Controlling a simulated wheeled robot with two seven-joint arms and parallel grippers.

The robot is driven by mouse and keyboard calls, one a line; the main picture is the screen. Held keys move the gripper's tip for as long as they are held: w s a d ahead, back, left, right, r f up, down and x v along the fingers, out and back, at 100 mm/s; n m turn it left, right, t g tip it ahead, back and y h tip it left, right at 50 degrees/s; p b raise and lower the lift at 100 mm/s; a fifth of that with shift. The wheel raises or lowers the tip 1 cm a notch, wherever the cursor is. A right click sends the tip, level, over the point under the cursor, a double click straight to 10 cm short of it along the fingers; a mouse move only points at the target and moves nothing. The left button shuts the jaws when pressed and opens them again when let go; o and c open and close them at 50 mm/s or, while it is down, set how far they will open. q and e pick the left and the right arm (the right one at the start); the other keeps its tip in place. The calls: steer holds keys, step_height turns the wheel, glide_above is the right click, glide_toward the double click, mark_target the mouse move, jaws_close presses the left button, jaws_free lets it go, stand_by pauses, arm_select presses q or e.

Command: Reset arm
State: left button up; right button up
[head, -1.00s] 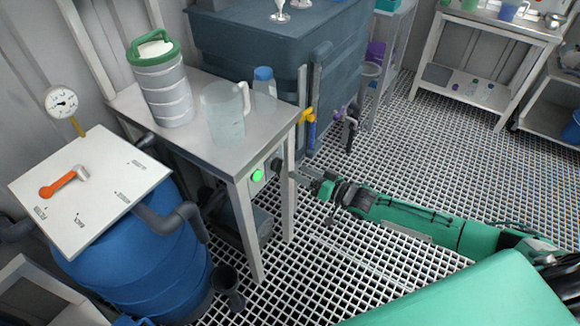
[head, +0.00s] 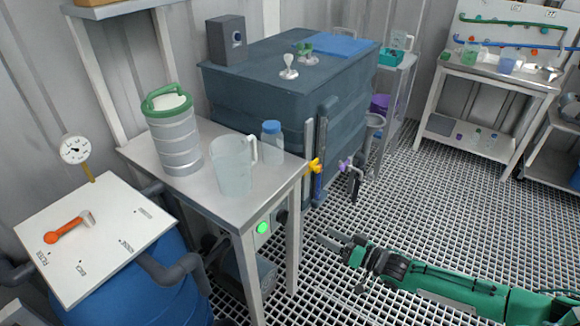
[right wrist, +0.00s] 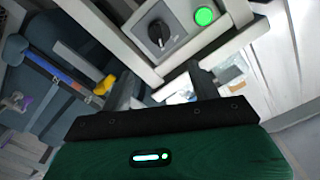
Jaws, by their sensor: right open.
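My right gripper (head: 338,243) is open and empty in the head view, over the grated floor, to the right of the metal table's front leg. In the right wrist view its two fingers (right wrist: 160,88) are spread, with a grey control box (right wrist: 165,25) beyond them. My left gripper is not in view.
The metal table (head: 215,200) holds a green-lidded canister (head: 172,135), a clear pitcher (head: 233,165) and a blue-capped bottle (head: 272,142). A large dark tank (head: 290,85) stands behind. A yellow valve handle (head: 314,167) is near the gripper. Grated floor (head: 440,200) is open at right.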

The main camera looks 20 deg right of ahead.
steer(key=shift+a, duration=0.1)
